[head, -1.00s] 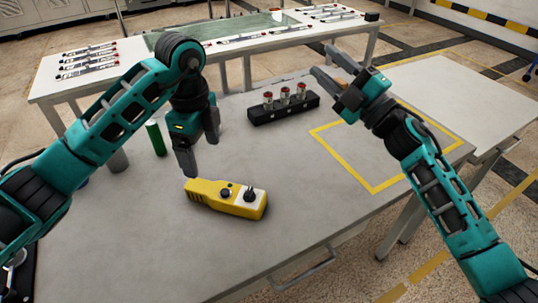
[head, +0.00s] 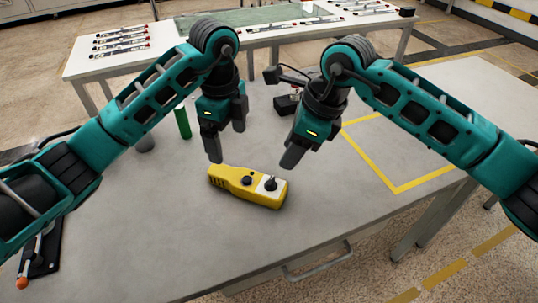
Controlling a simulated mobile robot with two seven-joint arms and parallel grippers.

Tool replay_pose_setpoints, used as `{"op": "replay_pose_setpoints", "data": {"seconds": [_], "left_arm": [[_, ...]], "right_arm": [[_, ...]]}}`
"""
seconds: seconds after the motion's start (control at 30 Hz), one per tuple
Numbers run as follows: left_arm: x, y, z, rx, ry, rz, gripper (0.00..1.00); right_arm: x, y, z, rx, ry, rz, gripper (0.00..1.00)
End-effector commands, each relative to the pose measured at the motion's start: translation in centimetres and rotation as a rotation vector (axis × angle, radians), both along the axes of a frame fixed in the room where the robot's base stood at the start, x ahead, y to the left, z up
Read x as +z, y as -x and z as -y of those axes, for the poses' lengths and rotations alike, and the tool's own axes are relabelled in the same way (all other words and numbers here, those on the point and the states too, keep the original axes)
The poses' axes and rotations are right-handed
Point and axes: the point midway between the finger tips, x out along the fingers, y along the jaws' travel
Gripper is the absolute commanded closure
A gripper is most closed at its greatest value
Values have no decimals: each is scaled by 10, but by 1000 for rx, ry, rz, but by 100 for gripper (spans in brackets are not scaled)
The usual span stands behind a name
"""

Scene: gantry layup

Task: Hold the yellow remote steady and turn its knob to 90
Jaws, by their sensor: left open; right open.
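The yellow remote (head: 233,183) lies flat on the grey table, its ribbed end to the left. A black knob (head: 270,183) stands on a white patch near its right end, with another small black control (head: 247,180) left of it. My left gripper (head: 228,148) is open, pointing down just above and behind the remote's left half, apparently apart from it. My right gripper (head: 286,120) is open and empty, above and behind the remote's right end, with one finger near the knob in the picture. The knob's scale is too small to read.
A black holder (head: 285,105) stands behind my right gripper, mostly hidden. A yellow taped outline (head: 398,190) marks clear table at the right.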

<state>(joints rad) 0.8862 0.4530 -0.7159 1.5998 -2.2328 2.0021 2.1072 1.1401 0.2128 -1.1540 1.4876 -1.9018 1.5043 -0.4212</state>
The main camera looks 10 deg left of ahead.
Motion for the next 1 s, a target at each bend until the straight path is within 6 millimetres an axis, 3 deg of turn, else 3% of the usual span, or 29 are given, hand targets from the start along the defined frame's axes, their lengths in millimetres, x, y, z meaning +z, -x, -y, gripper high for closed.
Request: {"op": "replay_pose_setpoints", "data": {"seconds": [0.7, 1.0], "left_arm": [[-110, 1, 0, 0, 1, -5, 6], [-126, 1, 0, 0, 1, -2, 6]], "right_arm": [[0, 0, 0, -2, -3, -3, 57], [0, 0, 0, -2, -4, -3, 57]]}}
